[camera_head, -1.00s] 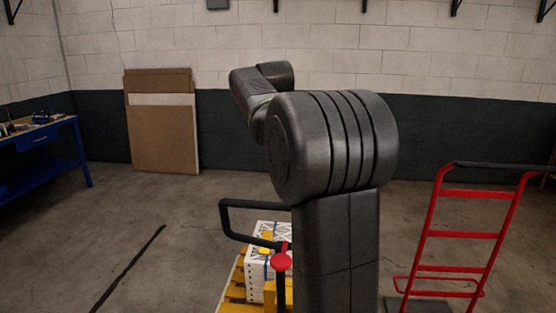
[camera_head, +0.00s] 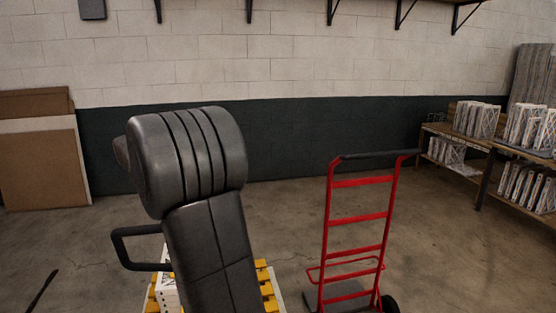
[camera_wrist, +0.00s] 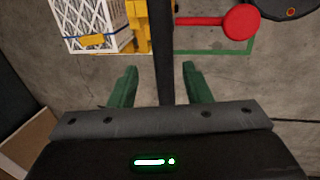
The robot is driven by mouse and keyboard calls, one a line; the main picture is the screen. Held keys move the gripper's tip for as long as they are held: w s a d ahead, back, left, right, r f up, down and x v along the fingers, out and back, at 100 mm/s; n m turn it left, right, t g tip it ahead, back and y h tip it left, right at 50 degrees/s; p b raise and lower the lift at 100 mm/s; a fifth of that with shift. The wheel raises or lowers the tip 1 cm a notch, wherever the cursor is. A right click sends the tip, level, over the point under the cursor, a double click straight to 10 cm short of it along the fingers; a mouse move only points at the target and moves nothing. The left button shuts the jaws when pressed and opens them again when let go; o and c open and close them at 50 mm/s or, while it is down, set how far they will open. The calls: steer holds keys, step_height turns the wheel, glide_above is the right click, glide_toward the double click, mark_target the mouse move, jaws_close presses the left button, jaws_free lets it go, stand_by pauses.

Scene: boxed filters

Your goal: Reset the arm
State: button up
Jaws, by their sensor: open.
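My gripper (camera_wrist: 160,88) shows in the wrist view with its two green fingers spread apart. It is open, with nothing between the fingers but a dark bar passing behind them and bare floor. In the head view my arm stands in the left middle, and the gripper itself is hidden behind it. Part of a white box (camera_head: 167,290) also shows beside my arm in the head view.
A red hand truck (camera_head: 358,220) stands right of my arm. Shelves with several boxed filters (camera_head: 476,120) are at the far right. Brown panels (camera_head: 42,160) lean on the wall at left. A red knob (camera_wrist: 241,22) is near the gripper. Floor between hand truck and shelves is clear.

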steer(key=f, duration=0.3)
steer(key=shift+w+f, duration=0.15)
steer(key=shift+w, duration=0.15)
steer(key=shift+f, duration=0.2)
steer(key=shift+s+r, duration=0.1)
steer(key=shift+s, duration=0.2)
steer(key=shift+w, duration=0.1)
